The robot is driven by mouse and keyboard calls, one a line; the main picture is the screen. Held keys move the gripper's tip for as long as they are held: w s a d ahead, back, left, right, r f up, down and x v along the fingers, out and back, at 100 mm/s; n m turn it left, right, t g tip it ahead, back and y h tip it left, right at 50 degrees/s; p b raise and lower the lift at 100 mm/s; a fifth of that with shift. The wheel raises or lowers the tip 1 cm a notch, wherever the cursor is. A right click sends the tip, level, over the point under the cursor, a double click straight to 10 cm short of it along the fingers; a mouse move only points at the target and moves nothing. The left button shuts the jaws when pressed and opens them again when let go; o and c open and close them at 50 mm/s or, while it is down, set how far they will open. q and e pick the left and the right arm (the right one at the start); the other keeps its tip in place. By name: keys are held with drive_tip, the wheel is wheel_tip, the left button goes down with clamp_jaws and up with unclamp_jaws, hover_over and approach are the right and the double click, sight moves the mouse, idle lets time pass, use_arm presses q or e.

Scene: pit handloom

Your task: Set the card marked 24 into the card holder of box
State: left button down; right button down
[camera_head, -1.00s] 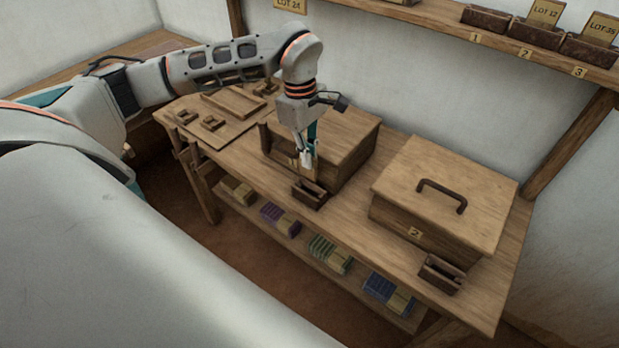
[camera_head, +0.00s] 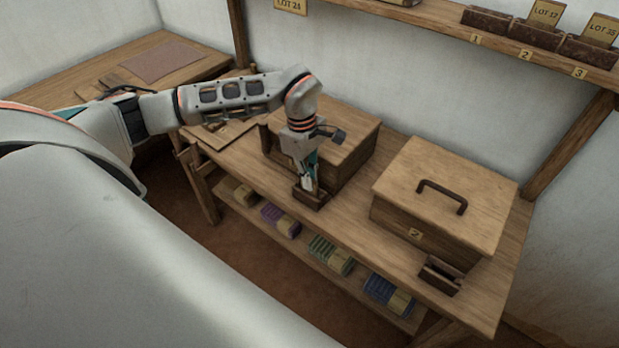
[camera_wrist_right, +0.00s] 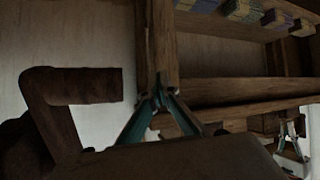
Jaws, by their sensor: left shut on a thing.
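My left gripper (camera_head: 308,184) is shut and points down at the small dark wooden card holder (camera_head: 318,204) in front of the left lidded box (camera_head: 352,127). Its fingertips are at the holder's top. What it holds is mostly hidden by the fingers; I take it for the card, with no mark readable. A plate reading LOT 24 (camera_head: 290,5) shows at the top edge. In the right wrist view, my right gripper (camera_wrist_right: 160,82) has its teal fingers together, with nothing visible between them.
The right box (camera_head: 445,195), marked 2, has a handle and its own holder (camera_head: 441,275). The wall shelf (camera_head: 480,42) bears holders, two with cards LOT 12 (camera_head: 545,14) and LOT 35 (camera_head: 603,29). Several coloured bundles (camera_head: 330,255) lie on the shelf below.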

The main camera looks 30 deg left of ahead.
use_arm(q)
drive_tip(key=c, duration=2.2)
unclamp_jaws()
drive_tip(key=shift+c, duration=0.2)
wheel_tip(320, 180, up, 12)
drive_tip(key=a, duration=0.1)
drive_tip(key=shift+a, duration=0.25)
